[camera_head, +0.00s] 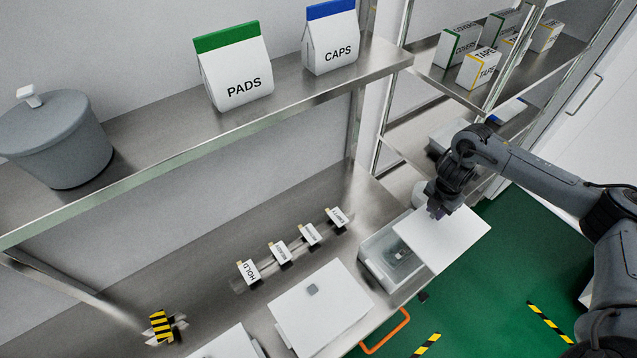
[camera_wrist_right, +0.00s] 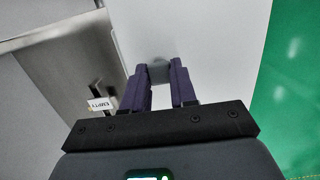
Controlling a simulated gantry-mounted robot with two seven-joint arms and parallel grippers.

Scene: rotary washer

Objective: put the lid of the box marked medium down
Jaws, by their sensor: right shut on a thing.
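A flat white lid (camera_head: 455,238) is in my right gripper (camera_head: 437,211), above the right part of an open box (camera_head: 372,262) on the lower counter. The lid overhangs the counter's front edge, over the green floor. In the right wrist view the purple fingers (camera_wrist_right: 160,88) are shut at the lid (camera_wrist_right: 205,35), whose small knob shows between their tips. Inside the open box is a grey item (camera_head: 400,254). The lid hides the right part of the box. No "medium" marking is readable. My left gripper is not in view.
Several label cards, including HOLD (camera_head: 248,270), stand behind. An orange handle (camera_head: 386,332) sticks out in front. A shelf overhangs the counter.

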